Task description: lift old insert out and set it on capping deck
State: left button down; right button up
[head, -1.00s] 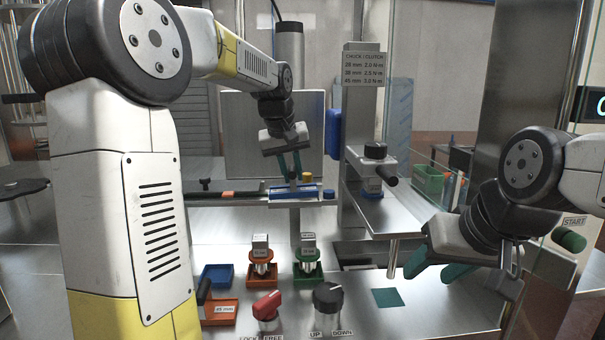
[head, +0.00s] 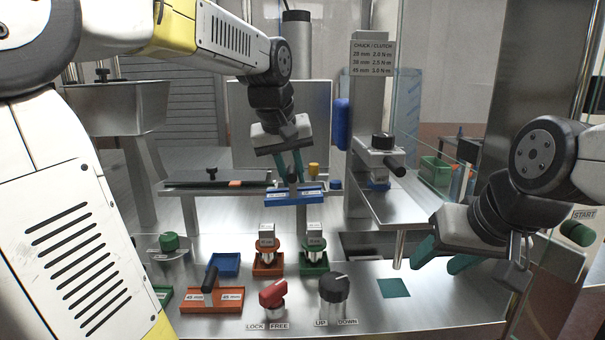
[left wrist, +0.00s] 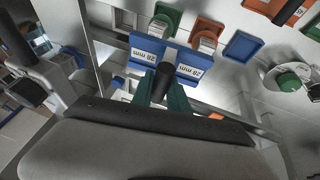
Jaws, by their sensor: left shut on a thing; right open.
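My left gripper (head: 289,172) is shut on the dark upright handle of a blue insert (head: 295,199). The insert carries two white labels, which read 28 mm upside down in the left wrist view (left wrist: 148,54). In the head view it shows in front of the rear metal rail (head: 215,187); I cannot tell how far it is clear of the rail. An orange insert (head: 190,309) with a black handle and 45 mm labels lies on the metal deck (head: 395,325). My right gripper (head: 440,256) is open and empty above the deck's right side.
Red (head: 272,293) and black (head: 333,297) knobs stand at the deck's front. Behind are an empty blue tray (head: 223,263) and orange (head: 266,272) and green (head: 313,270) trays holding chucks. A green square (head: 393,288) marks bare deck at right.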

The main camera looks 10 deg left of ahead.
aim_at(293, 167)
pick_arm(q)
jog(key=shift+r, duration=0.1)
jog(key=shift+r, duration=1.45)
